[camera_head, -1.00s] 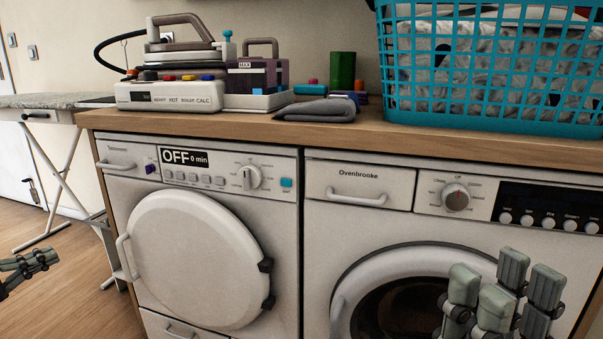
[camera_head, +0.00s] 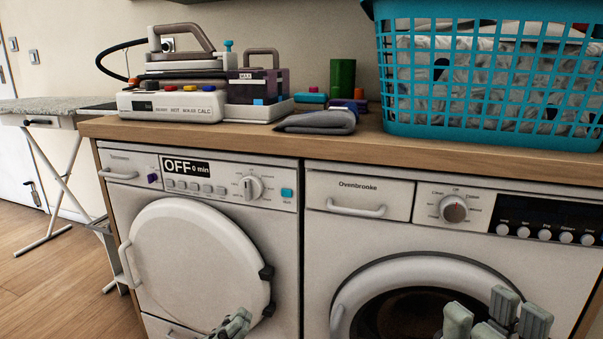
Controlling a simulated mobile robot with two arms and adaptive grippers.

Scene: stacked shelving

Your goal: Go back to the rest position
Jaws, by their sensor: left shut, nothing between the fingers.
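My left gripper (camera_head: 235,324) shows at the bottom edge, in front of the lower part of the left machine's round door. It is shut and empty. My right gripper (camera_head: 495,316) points up at the bottom right, in front of the right machine's round door. Its grey-green fingertips stand apart, with nothing seen between them. The rest of both arms is out of view.
The left machine (camera_head: 122,205) and right machine (camera_head: 318,240) have shut doors under a wooden counter (camera_head: 260,143). On it stand a steam iron station (camera_head: 170,105), a folded grey cloth (camera_head: 318,121) and a blue laundry basket (camera_head: 480,133). An ironing board (camera_head: 50,107) stands left.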

